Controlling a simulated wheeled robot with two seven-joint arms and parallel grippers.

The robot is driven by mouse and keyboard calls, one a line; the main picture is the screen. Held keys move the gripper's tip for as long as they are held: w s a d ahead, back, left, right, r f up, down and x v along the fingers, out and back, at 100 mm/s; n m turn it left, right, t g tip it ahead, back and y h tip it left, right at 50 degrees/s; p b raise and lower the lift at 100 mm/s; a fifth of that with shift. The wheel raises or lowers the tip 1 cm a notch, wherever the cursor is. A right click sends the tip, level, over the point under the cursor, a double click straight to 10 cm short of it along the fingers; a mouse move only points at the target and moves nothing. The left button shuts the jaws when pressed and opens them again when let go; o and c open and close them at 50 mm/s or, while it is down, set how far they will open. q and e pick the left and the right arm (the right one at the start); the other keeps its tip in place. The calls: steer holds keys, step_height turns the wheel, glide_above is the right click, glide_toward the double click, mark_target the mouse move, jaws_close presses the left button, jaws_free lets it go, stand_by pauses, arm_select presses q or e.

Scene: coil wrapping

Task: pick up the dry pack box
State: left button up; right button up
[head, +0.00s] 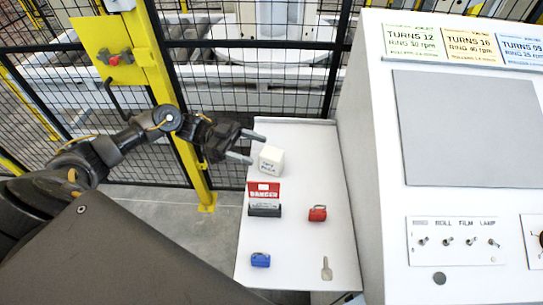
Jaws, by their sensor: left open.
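The dry pack box (271,160) is a small white cube with dark print on its front. It stands upright near the back left of the white shelf (310,150). My left gripper (252,147) comes in from the left with its two fingers apart. The fingertips are just left of the box in the picture, and the jaws look empty. I cannot tell whether a fingertip touches the box. My right gripper is not in view.
A red danger tag in a black holder (265,209) stands in front of the box. A control console (450,150) rises at the right; a mesh fence (180,60) stands behind.

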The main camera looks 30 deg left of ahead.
mark_target(283, 158)
arm_select(q)
steer(key=shift+w+d+p, duration=0.15)
steer(key=shift+d, duration=0.5)
steer(key=shift+w+d+p, duration=0.15)
steer(key=shift+d, duration=0.7)
steer(key=d+p, duration=0.2)
steer(key=d, duration=0.2)
steer(key=shift+w+d+p, duration=0.25)
steer(key=shift+d+p, duration=0.05)
steer(key=shift+p, duration=0.1)
steer(key=shift+d+f, duration=0.1)
steer(key=shift+d, duration=0.05)
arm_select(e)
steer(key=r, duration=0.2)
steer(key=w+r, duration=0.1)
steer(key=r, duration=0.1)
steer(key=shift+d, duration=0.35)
arm_select(q)
steer(key=shift+c, duration=0.5)
